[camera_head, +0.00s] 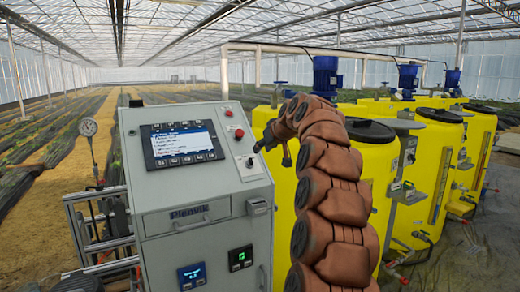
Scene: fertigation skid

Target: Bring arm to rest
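My arm, brown and segmented, rises from the bottom and bends over to the left at its top. My gripper (259,148) is at the end, small and dark, in front of the right part of the grey control cabinet's (215,190) sloped panel. It is near the black selector knob (249,161) and below the red button (239,133). I cannot tell whether it touches the panel. The fingers are too small to tell open from shut, and I see nothing held.
The cabinet has a lit screen (183,144) and two small displays (240,258) lower down. Yellow tanks (285,213) with blue motors (325,75) stand behind and right of my arm. A pressure gauge (88,127) and pipework stand at left. Open floor (475,255) lies at right.

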